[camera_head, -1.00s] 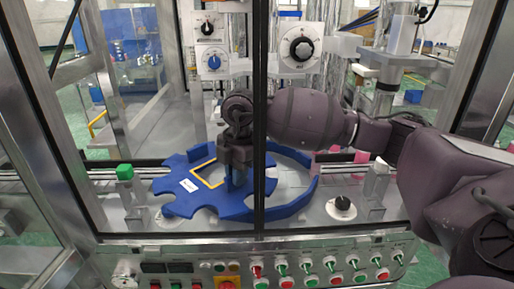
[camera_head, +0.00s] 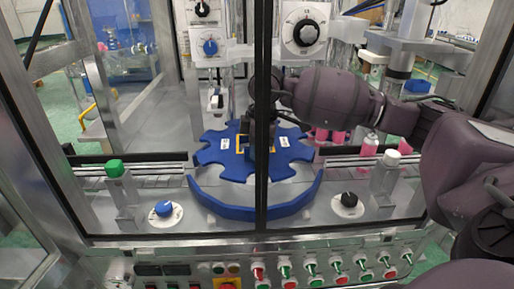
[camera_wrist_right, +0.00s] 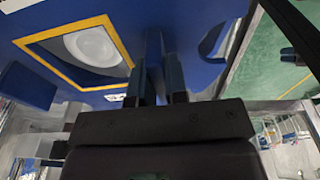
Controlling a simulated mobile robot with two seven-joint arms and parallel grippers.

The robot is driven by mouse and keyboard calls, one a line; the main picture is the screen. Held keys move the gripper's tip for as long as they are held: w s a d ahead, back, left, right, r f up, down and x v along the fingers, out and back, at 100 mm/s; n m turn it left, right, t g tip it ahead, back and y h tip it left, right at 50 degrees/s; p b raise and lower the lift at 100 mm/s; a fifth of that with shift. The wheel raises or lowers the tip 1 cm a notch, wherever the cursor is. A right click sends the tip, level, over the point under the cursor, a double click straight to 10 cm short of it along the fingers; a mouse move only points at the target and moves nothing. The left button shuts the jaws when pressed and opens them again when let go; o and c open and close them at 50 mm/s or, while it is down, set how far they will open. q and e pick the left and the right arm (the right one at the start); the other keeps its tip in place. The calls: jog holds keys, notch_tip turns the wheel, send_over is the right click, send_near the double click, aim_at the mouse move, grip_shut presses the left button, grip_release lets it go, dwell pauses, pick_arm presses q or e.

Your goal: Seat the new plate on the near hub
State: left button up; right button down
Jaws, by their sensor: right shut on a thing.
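The new plate (camera_head: 215,155) is a blue star wheel with notched edges, white labels and a yellow-edged window, behind the curved blue guide. My right gripper (camera_head: 258,146) comes from the right and is shut on the plate's upright blue handle (camera_wrist_right: 153,50). In the right wrist view the plate (camera_wrist_right: 115,15) fills the upper left. A white round part (camera_wrist_right: 93,46) shows through the window; I cannot tell if it is the near hub. The hub is otherwise hidden, and I cannot tell whether the plate touches it. My left gripper is not in view.
The curved blue guide (camera_head: 225,209) stands in front of the plate. A dark frame post crosses the view beside my gripper. Pink containers (camera_head: 369,146) stand at right. A blue knob (camera_head: 164,209) and black knob (camera_head: 348,200) flank the guide. A button panel runs along the front.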

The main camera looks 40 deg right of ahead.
aim_at(257, 163)
jog(key=shift+f+b, duration=0.35)
jog(key=shift+f, duration=0.25)
jog(key=shift+f+b, duration=0.45)
jog(key=shift+f, duration=1.1)
jog(key=shift+f+b, duration=0.3)
jog(key=shift+f, duration=0.85)
jog(key=shift+f, duration=0.7)
jog(key=c, duration=1.1)
grip_release()
